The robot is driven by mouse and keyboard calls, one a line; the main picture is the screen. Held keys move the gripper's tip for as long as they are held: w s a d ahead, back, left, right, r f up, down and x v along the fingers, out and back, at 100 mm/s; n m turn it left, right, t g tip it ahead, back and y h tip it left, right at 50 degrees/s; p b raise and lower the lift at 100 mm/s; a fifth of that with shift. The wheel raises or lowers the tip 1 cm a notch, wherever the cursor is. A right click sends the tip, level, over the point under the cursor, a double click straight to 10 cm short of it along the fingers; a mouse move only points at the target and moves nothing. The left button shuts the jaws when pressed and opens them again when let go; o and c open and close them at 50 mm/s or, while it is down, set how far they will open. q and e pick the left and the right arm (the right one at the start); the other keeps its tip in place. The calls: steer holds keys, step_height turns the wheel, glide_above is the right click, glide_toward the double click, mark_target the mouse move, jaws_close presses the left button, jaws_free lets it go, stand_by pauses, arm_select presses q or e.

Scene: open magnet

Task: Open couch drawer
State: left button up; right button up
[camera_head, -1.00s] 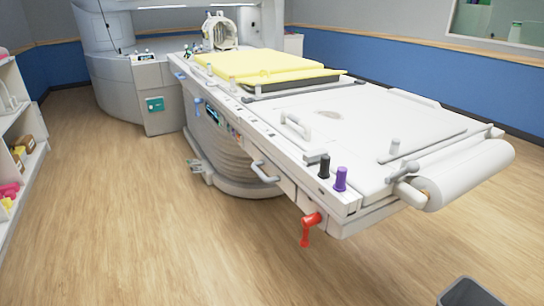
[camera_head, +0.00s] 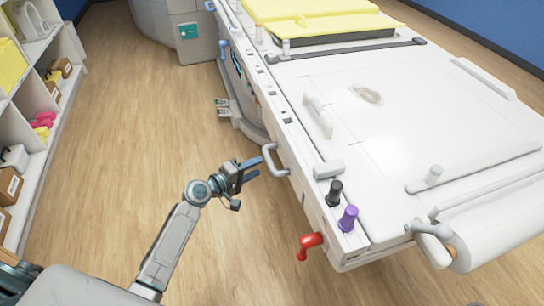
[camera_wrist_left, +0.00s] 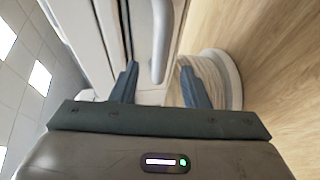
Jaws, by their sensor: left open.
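The long white patient couch (camera_head: 390,120) fills the right of the head view. A light grey, curved bar handle (camera_head: 275,160) sticks out from its side, seemingly on the drawer front; no gap shows there. My left gripper (camera_head: 253,168) is open and empty just left of this handle, fingers pointing at it. In the left wrist view the handle (camera_wrist_left: 160,45) runs between the two blue-grey fingers (camera_wrist_left: 158,78), its near end level with their tips. I cannot tell whether they touch. My right gripper is not in view.
A red lever (camera_head: 308,244) hangs from the couch side, near a black knob (camera_head: 334,193) and a purple knob (camera_head: 348,218) on top. White shelves (camera_head: 35,120) stand at the left. The wooden floor (camera_head: 130,150) between is clear.

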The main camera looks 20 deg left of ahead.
mark_target(270, 161)
arm_select(q)
steer(key=x, duration=0.6)
steer(key=shift+w+d+f, duration=0.15)
steer(key=shift+w+d, duration=0.05)
steer(key=shift+w, duration=0.15)
jaws_close()
